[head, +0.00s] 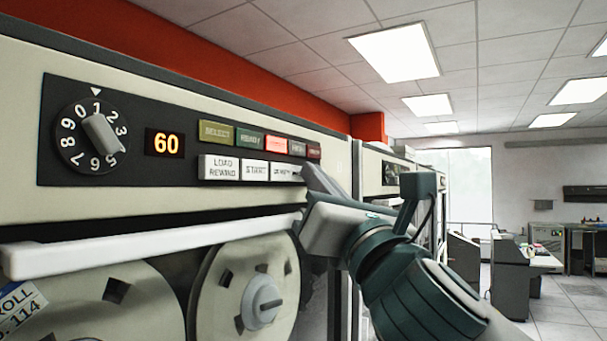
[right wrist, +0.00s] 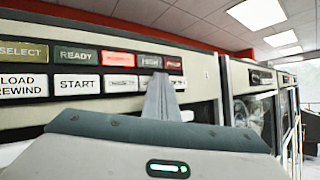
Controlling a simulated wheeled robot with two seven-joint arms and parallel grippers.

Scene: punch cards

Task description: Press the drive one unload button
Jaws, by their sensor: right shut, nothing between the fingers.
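The drive's control panel (head: 140,170) has a row of white buttons. The left ones read LOAD REWIND (head: 219,167) and START (head: 256,170). A third white button (head: 285,171) has lettering too blurred to read; it also shows in the right wrist view (right wrist: 122,84). I cannot pick out a button marked unload. My right gripper (head: 314,178) is shut and empty, its fingertips at the right end of the button row. In the right wrist view the fingers (right wrist: 161,96) cover the panel just right of the third button. I cannot tell whether they touch it. My left gripper is not in view.
Above the buttons runs a row of indicators, one lit red (head: 277,146). A dial (head: 92,137) and a display reading 60 (head: 165,144) sit to the left. A white bar (head: 150,247) and tape reels (head: 245,290) lie below. More cabinets (head: 384,190) stand beyond.

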